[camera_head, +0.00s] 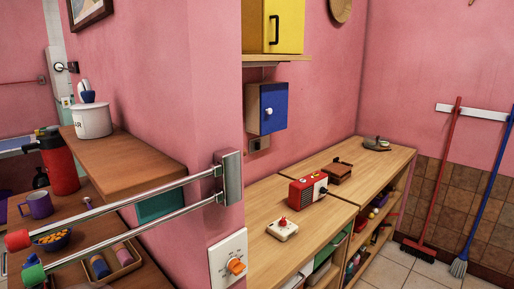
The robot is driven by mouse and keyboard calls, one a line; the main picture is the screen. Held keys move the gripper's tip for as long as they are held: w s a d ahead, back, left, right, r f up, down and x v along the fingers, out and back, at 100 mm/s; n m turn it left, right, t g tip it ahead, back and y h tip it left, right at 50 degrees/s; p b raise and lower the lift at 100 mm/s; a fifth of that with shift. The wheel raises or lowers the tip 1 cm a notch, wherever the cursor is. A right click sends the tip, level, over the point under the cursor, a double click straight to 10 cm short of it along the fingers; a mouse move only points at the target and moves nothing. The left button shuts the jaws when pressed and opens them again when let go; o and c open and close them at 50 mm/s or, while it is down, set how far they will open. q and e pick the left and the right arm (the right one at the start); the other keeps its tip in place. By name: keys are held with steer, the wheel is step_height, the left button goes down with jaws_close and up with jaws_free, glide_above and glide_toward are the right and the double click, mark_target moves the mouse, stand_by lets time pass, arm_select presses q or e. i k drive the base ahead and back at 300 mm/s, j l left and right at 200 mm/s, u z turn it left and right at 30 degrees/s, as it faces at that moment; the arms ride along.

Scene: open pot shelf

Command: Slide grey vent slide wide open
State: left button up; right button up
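I cannot clearly make out the grey vent slide in the head view. A small grey-brown plate (258,143) sits on the pink wall below the blue cabinet; it is too small to tell whether it is the vent slide or how far open it is. Neither of my grippers is in view.
A swing rail (150,200) with red and green ends juts from the near wall corner, above a white plate with an orange knob (236,266). A wooden counter (262,200) holds a red radio (307,190) and a white button box (282,229).

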mark_target(255, 146)
steer(key=u, duration=0.5)
steer(key=i+l+u, duration=0.1)
steer(key=l+u, duration=0.8)
steer(key=l, duration=0.2)
steer(key=l+u, duration=0.45)
steer(key=l, duration=0.1)
